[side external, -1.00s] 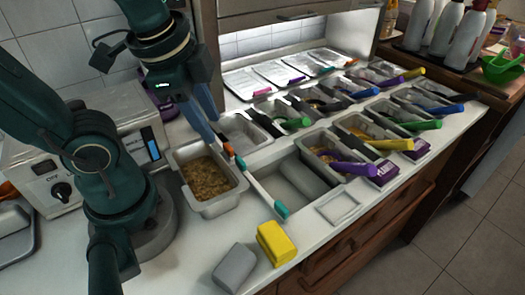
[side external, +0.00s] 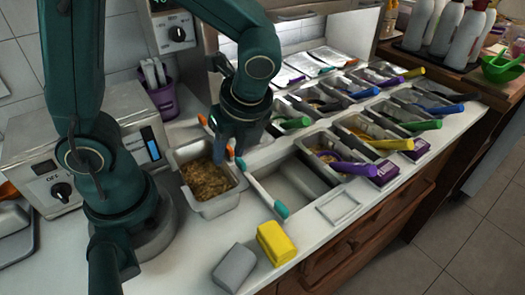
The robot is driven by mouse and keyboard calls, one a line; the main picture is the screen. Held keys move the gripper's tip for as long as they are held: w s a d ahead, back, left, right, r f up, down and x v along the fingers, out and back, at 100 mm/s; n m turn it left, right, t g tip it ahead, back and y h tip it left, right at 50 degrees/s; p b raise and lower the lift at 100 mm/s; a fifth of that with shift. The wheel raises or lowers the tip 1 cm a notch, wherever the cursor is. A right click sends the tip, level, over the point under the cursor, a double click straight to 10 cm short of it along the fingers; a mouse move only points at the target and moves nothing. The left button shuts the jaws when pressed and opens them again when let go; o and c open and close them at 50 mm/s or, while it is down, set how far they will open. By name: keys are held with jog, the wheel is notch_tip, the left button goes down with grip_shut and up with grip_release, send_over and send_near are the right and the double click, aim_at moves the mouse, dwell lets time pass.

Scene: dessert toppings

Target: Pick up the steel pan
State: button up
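A steel pan (side external: 222,206) filled with brown crumbly topping stands on the white counter beside my arm's base. It is upright. My gripper (side external: 222,154) points down at the pan's far right edge, with its fingers close to the rim. I cannot tell whether the fingers touch the rim or how far apart they are. The far right corner of the pan is partly hidden behind my gripper.
A white-and-teal utensil (side external: 262,190) lies close along the pan's right side. A yellow block (side external: 276,244) and a grey block (side external: 234,267) sit in front. Several topping pans with coloured handles fill the right. An appliance (side external: 60,190) stands left.

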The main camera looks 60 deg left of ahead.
aim_at(225, 162)
jog(key=shift+x, duration=3.75)
grip_shut()
